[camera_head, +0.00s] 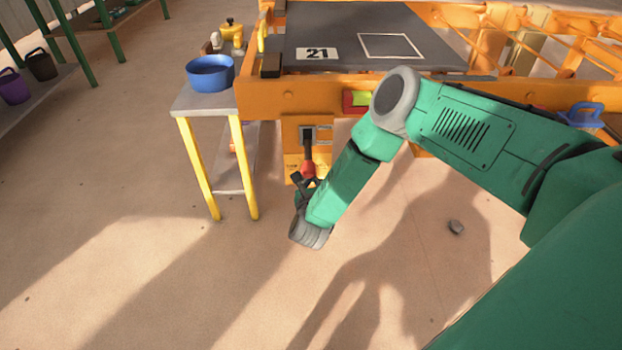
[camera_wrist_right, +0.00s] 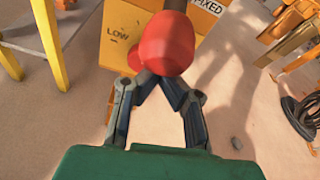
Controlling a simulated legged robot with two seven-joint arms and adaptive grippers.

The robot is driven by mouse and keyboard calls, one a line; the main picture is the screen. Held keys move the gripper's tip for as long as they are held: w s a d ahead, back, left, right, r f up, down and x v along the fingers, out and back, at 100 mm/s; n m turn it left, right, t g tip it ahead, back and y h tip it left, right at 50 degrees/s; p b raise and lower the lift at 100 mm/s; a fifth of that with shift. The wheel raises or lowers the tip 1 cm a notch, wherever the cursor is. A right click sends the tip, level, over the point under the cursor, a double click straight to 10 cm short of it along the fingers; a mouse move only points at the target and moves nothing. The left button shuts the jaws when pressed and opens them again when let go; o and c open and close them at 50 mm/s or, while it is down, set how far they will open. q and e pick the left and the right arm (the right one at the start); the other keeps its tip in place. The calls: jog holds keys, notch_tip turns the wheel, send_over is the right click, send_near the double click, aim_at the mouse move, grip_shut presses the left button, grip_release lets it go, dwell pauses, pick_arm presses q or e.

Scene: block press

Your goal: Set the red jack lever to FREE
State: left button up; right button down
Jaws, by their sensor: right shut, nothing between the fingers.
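The jack lever has a dark shaft and a red knob (camera_head: 308,170). It hangs down from a slot in the orange jack panel (camera_head: 292,135) below the press table. In the right wrist view the red knob (camera_wrist_right: 165,48) fills the upper middle, with panel lettering "LOW" to its left and "FIXED" at its upper right. My right gripper (camera_head: 303,180) is at the knob. Its fingertips (camera_wrist_right: 152,82) meet at the knob's lower edge with nothing between them; whether they touch it I cannot tell. My left gripper is not in view.
A small yellow-legged stand (camera_head: 197,101) with a blue bowl (camera_head: 210,74) stands left of the panel. The orange press frame (camera_head: 288,94) carries a dark bed (camera_head: 350,25) marked 21. A small grey stone (camera_head: 456,227) lies on the floor. The floor in front is mostly clear.

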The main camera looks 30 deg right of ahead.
aim_at(311, 162)
jog(key=shift+s+r+g+y+p, duration=0.1)
jog(key=shift+r+g+y+p, duration=0.4)
jog(key=shift+p, duration=0.35)
notch_tip(311, 162, up, 10)
jog(key=g+y+p, duration=0.2)
jog(key=g+p, duration=0.2)
jog(key=p, duration=0.7)
jog(key=shift+s+a+g+y, duration=0.3)
jog(key=shift+s+a, duration=0.05)
jog(key=shift+s, duration=0.1)
jog(key=shift+w+r+p, duration=0.1)
jog(key=shift+w+p, duration=0.05)
jog(key=shift+p, duration=0.15)
